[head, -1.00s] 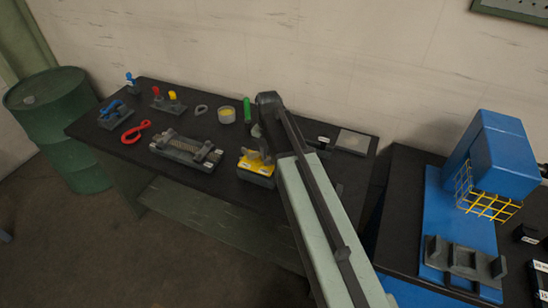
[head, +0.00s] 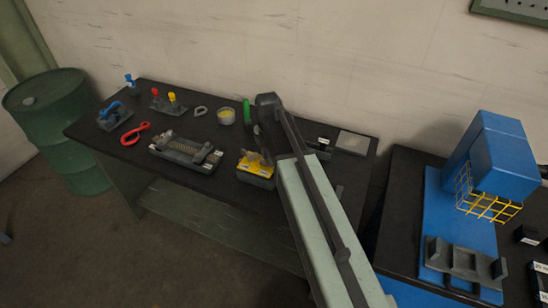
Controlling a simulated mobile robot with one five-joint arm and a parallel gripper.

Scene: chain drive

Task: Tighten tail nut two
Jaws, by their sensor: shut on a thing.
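My gripper (head: 264,156) is small and dark in the head view, hanging below the arm's elbow at the yellow-topped block. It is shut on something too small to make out. The block (head: 257,180) has a dark base and a yellow top with pieces standing on it. Left of it lies a grey fixture (head: 186,151) with a ribbed, chain-like strip between its sides. Tail nut two cannot be told apart at this size. My arm covers part of the table right of the block.
A green upright handle (head: 246,110) stands just behind the gripper. A yellow-filled cup (head: 226,117), a grey ring (head: 200,111), red tool (head: 135,133) and blue-handled piece (head: 113,113) are on the dark table. A blue machine (head: 491,155) with a yellow cage stands right.

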